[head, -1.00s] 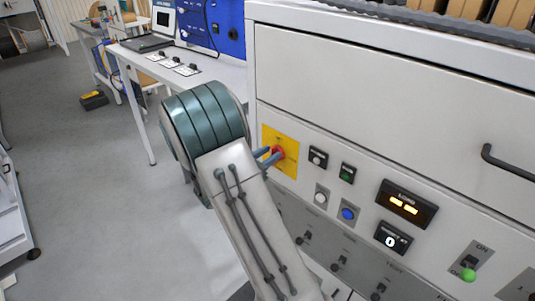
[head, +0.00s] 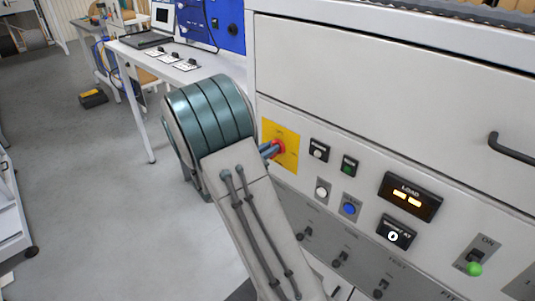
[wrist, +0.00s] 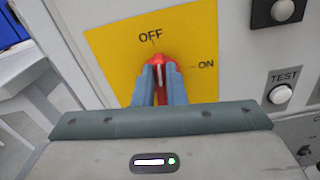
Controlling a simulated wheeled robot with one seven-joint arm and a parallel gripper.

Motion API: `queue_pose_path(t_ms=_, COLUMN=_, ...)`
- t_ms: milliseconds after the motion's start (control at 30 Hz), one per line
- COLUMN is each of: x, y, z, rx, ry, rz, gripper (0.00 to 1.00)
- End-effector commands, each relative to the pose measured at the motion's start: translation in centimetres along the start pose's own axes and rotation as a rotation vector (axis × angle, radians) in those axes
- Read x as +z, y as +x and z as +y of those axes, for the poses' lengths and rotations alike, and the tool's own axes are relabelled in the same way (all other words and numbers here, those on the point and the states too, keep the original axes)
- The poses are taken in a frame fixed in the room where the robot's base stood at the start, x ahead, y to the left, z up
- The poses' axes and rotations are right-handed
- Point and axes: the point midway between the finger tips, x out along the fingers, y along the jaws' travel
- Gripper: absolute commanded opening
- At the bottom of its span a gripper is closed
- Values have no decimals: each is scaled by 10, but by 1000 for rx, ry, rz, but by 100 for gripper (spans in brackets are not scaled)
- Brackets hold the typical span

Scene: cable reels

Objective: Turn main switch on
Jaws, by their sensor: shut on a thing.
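The main switch is a red rotary knob (wrist: 164,58) on a yellow plate (wrist: 107,62) marked OFF at the top and ON at the right. In the wrist view its white pointer line points up towards OFF, leaning slightly left. My gripper (wrist: 160,74) has its two blue-grey fingers shut on the knob, one on each side, hiding its lower part. In the head view the knob (head: 279,147) shows at the fingertips, in front of the yellow plate (head: 290,130). My arm hides the panel just below the plate.
Right of the plate are a white button (head: 318,150), a green button (head: 348,166), a blue button (head: 349,208) and the LOAD display (head: 410,197). A green-tipped toggle (head: 474,268) sits further right. A white bench (head: 185,65) stands behind left.

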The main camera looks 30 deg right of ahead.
Motion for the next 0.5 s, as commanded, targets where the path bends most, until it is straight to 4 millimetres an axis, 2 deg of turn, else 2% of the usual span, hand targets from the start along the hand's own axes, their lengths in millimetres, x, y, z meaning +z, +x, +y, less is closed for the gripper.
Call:
queue_pose_path(t_ms=33, x=-6, y=0, z=-2, rx=0, ry=40, rz=-1, gripper=0)
queue_pose_path(t_ms=500, x=-11, y=0, z=-10, rx=-1, ry=481, rz=-2, gripper=0)
